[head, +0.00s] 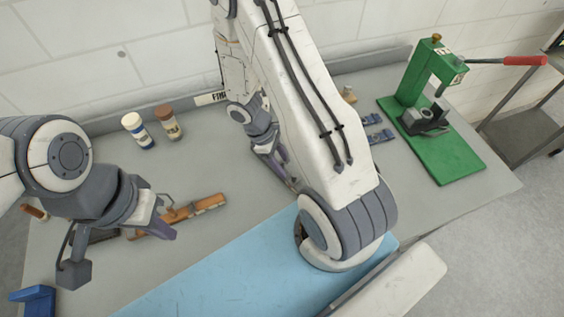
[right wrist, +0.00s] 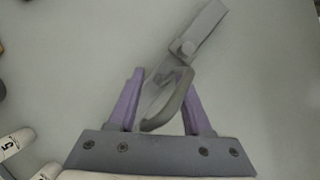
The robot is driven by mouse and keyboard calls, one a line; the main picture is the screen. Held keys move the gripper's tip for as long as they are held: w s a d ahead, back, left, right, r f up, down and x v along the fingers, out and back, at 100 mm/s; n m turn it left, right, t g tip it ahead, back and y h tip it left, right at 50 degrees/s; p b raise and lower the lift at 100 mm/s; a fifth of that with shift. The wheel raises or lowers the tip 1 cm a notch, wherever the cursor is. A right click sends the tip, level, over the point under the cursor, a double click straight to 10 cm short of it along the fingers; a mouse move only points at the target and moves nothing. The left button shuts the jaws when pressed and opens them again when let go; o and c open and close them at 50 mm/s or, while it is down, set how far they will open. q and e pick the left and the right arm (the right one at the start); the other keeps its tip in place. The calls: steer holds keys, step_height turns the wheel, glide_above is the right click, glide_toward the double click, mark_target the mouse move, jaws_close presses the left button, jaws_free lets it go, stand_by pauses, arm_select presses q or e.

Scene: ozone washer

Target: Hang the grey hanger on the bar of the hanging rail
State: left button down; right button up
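A grey looped piece with a straight block end, which looks like the grey hanger (right wrist: 205,32), lies between the purple fingers of my right gripper (right wrist: 162,105) in the right wrist view. The fingers stand apart on either side of its loop; a gap shows on the left, and the loop is close to or touching the right finger. In the head view my right gripper (head: 275,162) is low over the table, partly behind my arm. My left gripper (head: 165,220) is beside a brown bar-like object (head: 200,206); its finger gap is unclear. I cannot make out the hanging rail.
Two small bottles, one white and blue (head: 137,130) and one brown-capped (head: 168,122), stand at the back. A green press (head: 420,85) with a red handle stands at the right. Blue pieces (head: 380,135) lie near it. A light blue mat (head: 220,275) covers the front.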

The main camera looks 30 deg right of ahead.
steer(key=shift+r, duration=0.1)
steer(key=b+v, duration=0.1)
steer(key=v, duration=1)
steer(key=s+a+r+t+y, duration=0.1)
steer(key=s+a+r+y, duration=0.1)
steer(key=s+a+r, duration=0.4)
steer(key=s+a+r+m+t+y, duration=0.1)
steer(key=s+a+r+t+y, duration=0.1)
steer(key=s+a+r, duration=0.4)
steer(key=s+a, duration=0.3)
steer(key=a, duration=0.3)
steer(key=shift+s+a, duration=0.2)
steer(key=shift+s, duration=0.05)
